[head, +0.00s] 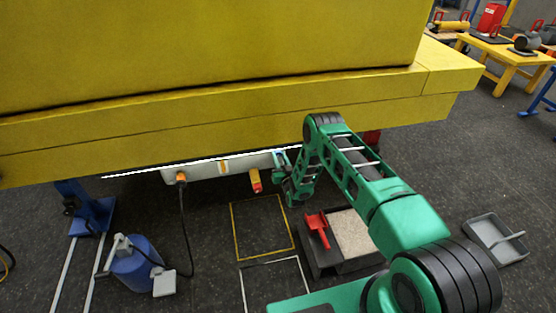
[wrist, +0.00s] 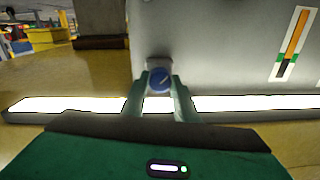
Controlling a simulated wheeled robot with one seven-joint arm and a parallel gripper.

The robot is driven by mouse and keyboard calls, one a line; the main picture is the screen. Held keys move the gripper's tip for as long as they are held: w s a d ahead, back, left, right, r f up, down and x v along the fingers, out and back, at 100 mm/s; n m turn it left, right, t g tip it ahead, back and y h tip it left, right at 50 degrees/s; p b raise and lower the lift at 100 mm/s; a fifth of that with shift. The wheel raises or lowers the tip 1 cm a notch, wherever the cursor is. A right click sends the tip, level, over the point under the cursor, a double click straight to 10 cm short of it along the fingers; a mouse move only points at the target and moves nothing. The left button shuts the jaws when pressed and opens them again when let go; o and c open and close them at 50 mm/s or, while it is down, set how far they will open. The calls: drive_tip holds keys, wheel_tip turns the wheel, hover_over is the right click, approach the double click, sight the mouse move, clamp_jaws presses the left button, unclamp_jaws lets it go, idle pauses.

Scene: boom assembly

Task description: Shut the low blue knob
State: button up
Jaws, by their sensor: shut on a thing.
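The blue knob (wrist: 159,80) is a small round dial with a pale line across its face. It sits on a grey mount on a light panel (wrist: 205,45) in the wrist view. My gripper (wrist: 159,88) has one finger on each side of the knob and is shut on it. In the head view my gripper (head: 281,163) is at the right end of the same pale panel (head: 205,170), under the yellow boom (head: 230,115). The knob cannot be made out clearly there.
An orange-handled part (head: 256,181) hangs from the panel to the left of my gripper. A cable runs from an orange connector (head: 181,177) down to a blue container (head: 137,265). An orange gauge (wrist: 292,44) is upper right.

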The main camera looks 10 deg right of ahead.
drive_tip(key=shift+s+a+f, duration=0.1)
drive_tip(key=shift+s+f, duration=0.15)
drive_tip(key=shift+f, duration=0.1)
drive_tip(key=o, duration=1.1)
drive_tip(key=shift+c, duration=0.2)
drive_tip(key=shift+w+r, duration=0.15)
drive_tip(key=s, duration=1)
drive_tip(key=shift+s+d, duration=0.2)
drive_tip(key=shift+s, duration=0.2)
